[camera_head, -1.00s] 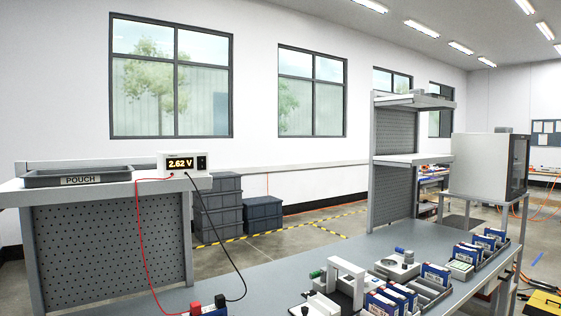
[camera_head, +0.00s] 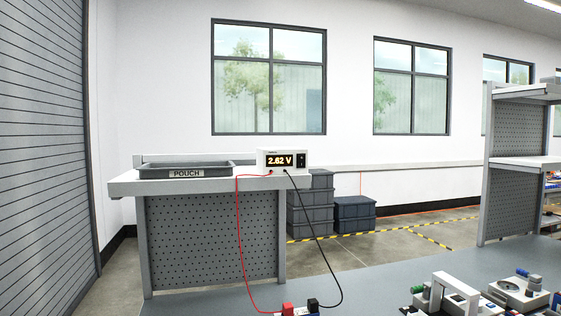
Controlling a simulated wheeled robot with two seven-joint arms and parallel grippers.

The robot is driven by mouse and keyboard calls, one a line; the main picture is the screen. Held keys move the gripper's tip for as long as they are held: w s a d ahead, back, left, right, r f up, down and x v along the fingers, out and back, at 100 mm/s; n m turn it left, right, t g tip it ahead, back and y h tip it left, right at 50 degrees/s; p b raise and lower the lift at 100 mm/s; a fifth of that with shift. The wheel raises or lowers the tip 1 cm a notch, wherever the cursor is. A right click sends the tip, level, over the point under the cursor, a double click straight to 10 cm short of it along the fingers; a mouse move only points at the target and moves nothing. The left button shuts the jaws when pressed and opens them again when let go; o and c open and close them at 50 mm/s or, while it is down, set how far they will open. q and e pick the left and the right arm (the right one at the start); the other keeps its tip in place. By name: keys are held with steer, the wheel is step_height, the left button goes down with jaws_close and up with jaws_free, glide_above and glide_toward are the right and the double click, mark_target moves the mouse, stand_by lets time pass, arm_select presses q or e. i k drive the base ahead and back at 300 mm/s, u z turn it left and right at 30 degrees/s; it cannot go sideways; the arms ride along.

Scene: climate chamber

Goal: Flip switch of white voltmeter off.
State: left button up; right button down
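The white voltmeter (camera_head: 284,162) stands on the right end of a raised grey shelf. Its dark display is lit and reads 2.62 V in yellow digits. A small black switch (camera_head: 300,160) sits on its front, right of the display; its exact position is too small to tell. A red lead (camera_head: 238,230) and a black lead (camera_head: 318,245) run from its lower front down to a red and a black clip on the bench. Neither of my grippers shows in the head view.
A grey tray labelled POUCH (camera_head: 222,172) lies left of the voltmeter on the shelf (camera_head: 125,186). Red and black clips (camera_head: 288,308) and a white fixture (camera_head: 450,290) stand on the grey bench (camera_head: 200,304). Stacked grey crates (camera_head: 312,213) stand on the floor behind.

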mark_target(300, 157)
steer(key=u, duration=0.55)
steer(key=k, duration=0.65)
steer(key=u, duration=0.75)
steer(key=i, duration=0.95)
steer(key=z, duration=0.6)
